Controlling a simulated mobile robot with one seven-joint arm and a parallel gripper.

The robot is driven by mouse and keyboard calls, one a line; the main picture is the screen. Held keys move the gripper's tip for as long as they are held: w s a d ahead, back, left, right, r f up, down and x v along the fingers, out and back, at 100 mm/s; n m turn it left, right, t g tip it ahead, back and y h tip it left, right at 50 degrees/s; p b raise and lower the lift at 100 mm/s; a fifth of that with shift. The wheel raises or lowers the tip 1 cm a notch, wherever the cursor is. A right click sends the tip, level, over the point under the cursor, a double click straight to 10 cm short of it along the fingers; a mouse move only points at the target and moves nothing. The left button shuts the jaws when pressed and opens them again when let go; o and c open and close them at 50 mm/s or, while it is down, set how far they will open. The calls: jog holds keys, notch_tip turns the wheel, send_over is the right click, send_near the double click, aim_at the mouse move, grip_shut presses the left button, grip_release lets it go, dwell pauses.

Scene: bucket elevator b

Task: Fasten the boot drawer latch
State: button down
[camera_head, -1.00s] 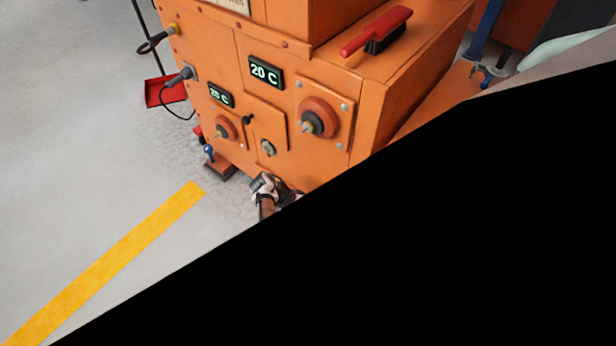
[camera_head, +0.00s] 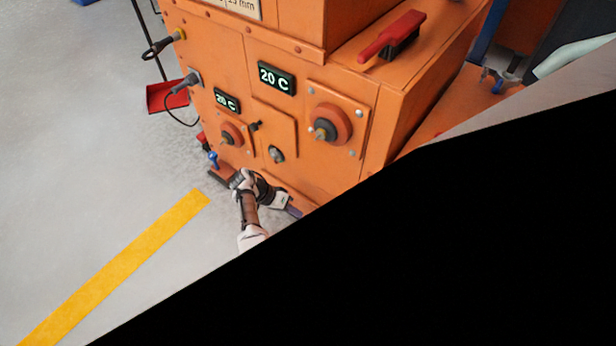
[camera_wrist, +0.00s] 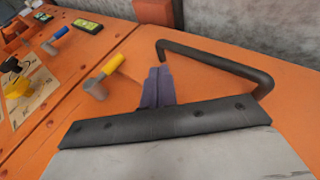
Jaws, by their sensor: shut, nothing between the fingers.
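My gripper (camera_wrist: 155,86) shows its dark purple fingers shut and empty in front of an orange panel in the wrist view. It also shows low at the machine's front in the head view (camera_head: 294,211). A small metal lever with a yellow grip (camera_wrist: 105,76) stands out from the panel, left of the fingers and apart from them. It may be the boot drawer latch; I cannot tell for sure. A black bar handle (camera_wrist: 215,58) is fixed to the panel right of the fingers. Whether the fingers touch the panel or handle is unclear.
Grey floor with a yellow stripe (camera_head: 120,265) is free. Black hides the head view's lower right.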

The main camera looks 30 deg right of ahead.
jog(key=w+a+b, duration=0.1)
jog(key=w+a, duration=0.2)
jog(key=shift+w+r, duration=0.1)
jog(key=shift+w, duration=0.05)
dwell(0.5)
